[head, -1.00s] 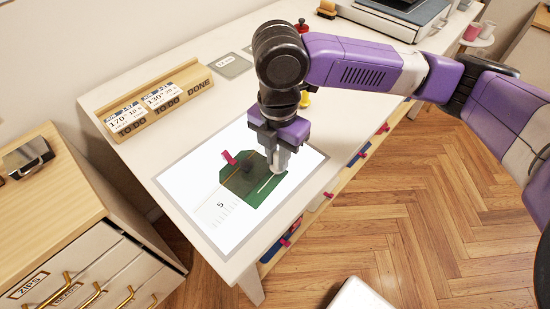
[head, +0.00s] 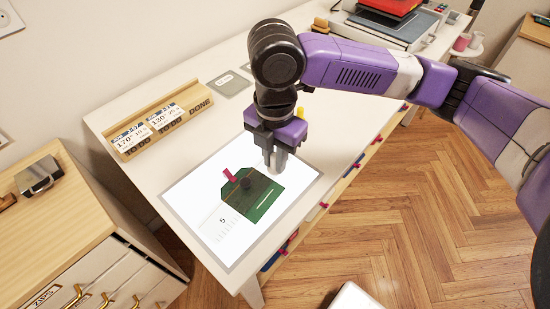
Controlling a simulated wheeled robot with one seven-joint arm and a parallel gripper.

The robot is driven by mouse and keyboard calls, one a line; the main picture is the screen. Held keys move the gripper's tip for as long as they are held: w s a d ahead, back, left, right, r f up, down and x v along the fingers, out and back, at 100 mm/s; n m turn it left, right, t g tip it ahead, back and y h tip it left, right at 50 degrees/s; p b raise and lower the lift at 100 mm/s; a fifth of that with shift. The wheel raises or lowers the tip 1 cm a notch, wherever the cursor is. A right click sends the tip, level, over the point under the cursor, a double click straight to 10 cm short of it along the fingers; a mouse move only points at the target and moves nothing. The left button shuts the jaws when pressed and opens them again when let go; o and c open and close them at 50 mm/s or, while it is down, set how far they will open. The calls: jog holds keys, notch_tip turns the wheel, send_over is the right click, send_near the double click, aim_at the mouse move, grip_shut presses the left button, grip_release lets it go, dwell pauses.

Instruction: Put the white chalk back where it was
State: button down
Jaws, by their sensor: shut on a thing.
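My gripper (head: 276,168) is shut above the right back part of the lit white pad (head: 196,184), pointing down. The white chalk is hard to make out; only a pale bit shows between the fingertips, mostly hidden by them. A dark green fabric piece (head: 268,205) lies flat on the pad, just in front of and below the gripper. It bears a thin white line near its right side.
A wooden TO DO/DONE card holder (head: 190,122) stands at the table's left back. A grey labelled square (head: 229,84) lies behind the arm, and a yellow thing (head: 300,112) stands beside the gripper. A grey machine (head: 388,28) with a red top is farther back. The table's front right edge is near.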

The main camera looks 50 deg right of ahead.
jog(key=shift+d+r, duration=0.15)
jog(key=shift+r, duration=0.1)
dwell(0.5)
